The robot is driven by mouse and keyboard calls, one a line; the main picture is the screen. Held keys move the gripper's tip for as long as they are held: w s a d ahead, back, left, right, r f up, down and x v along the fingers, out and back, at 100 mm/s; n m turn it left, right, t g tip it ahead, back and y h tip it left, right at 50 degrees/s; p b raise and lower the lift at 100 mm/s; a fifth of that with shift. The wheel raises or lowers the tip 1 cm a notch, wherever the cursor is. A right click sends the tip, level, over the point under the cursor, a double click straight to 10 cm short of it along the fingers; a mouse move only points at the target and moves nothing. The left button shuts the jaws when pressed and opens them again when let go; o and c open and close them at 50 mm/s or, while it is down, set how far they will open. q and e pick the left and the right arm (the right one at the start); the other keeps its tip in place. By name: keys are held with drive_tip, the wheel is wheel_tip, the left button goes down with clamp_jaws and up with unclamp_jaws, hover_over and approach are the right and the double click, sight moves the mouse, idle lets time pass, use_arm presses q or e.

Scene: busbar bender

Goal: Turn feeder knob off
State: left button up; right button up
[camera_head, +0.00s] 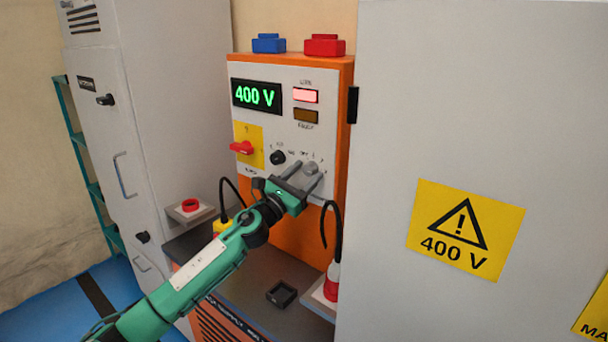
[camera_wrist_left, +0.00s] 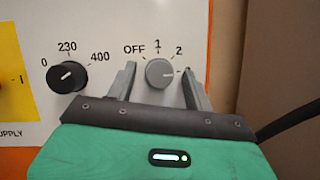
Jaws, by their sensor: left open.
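The grey feeder knob (camera_wrist_left: 158,74) sits on the white control panel, with OFF, 1 and 2 marked around it. Its white line points to the right, on the side of the 2 mark and away from OFF. In the head view the knob (camera_head: 311,168) is partly hidden by my fingers. My left gripper (camera_head: 304,172) is open at the panel, one finger on each side of the knob. In the wrist view its fingers (camera_wrist_left: 159,70) straddle the knob; I cannot tell whether they touch it. My right gripper is not in view.
A black 0-230-400 knob (camera_wrist_left: 67,77) is just left of my fingers. A red switch (camera_head: 241,147) on yellow is farther left. The display (camera_head: 256,96) reads 400 V and a red lamp (camera_head: 305,96) is lit. A grey cabinet (camera_head: 440,120) stands close on the right.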

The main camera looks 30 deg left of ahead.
use_arm(q)
drive_tip(key=c, duration=0.9)
drive_tip(key=shift+c, duration=0.4)
